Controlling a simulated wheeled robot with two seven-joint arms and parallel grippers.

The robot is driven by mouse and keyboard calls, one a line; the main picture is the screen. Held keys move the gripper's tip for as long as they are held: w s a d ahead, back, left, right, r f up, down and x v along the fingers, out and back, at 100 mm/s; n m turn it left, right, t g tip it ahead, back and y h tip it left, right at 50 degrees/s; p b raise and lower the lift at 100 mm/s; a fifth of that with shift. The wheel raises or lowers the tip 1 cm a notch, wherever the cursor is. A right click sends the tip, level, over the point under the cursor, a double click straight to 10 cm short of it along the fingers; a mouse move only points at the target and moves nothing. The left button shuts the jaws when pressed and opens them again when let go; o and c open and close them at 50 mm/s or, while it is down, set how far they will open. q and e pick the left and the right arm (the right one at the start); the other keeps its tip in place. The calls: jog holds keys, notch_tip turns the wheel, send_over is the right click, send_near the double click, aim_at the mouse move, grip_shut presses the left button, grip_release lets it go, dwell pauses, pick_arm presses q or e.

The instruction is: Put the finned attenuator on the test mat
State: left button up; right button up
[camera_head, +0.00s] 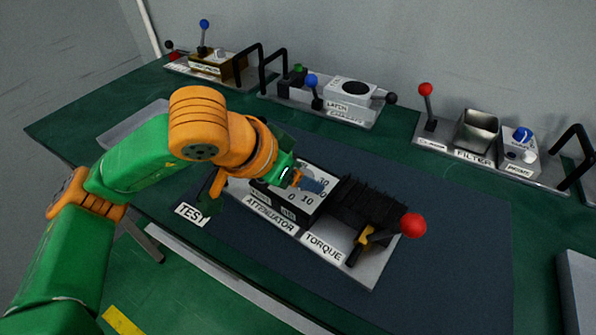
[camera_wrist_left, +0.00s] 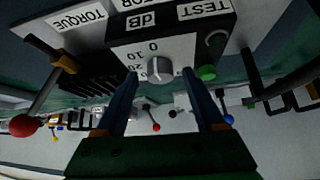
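The finned attenuator is a black box with a white face, dial numbers and a grey knob (camera_wrist_left: 160,69), joined to black fins (camera_head: 366,203). It sits on a pale plate (camera_head: 372,272) labelled ATTENUATOR and TORQUE, which lies over the dark blue mat (camera_head: 455,235). A red-balled lever (camera_head: 412,225) stands at the plate's right end. My left gripper (camera_head: 312,184) is over the dial face. In the left wrist view its two fingers (camera_wrist_left: 163,82) are apart, one each side of the knob, with gaps showing. My right gripper is not in view.
Panels with levers and black handles stand along the back, including one with a metal box (camera_head: 477,131) by a FILTER label. A grey tray (camera_head: 135,123) is at the left and a pale bin (camera_head: 580,290) at the right. The mat's right part is clear.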

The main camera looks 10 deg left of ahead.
pick_arm(q)
jog(key=shift+r, duration=0.15)
jog(key=shift+s+a+r, duration=0.1)
jog(key=shift+a+r, duration=0.05)
jog(key=shift+r, duration=0.2)
jog(key=v, duration=1.1)
jog(key=shift+s, duration=0.2)
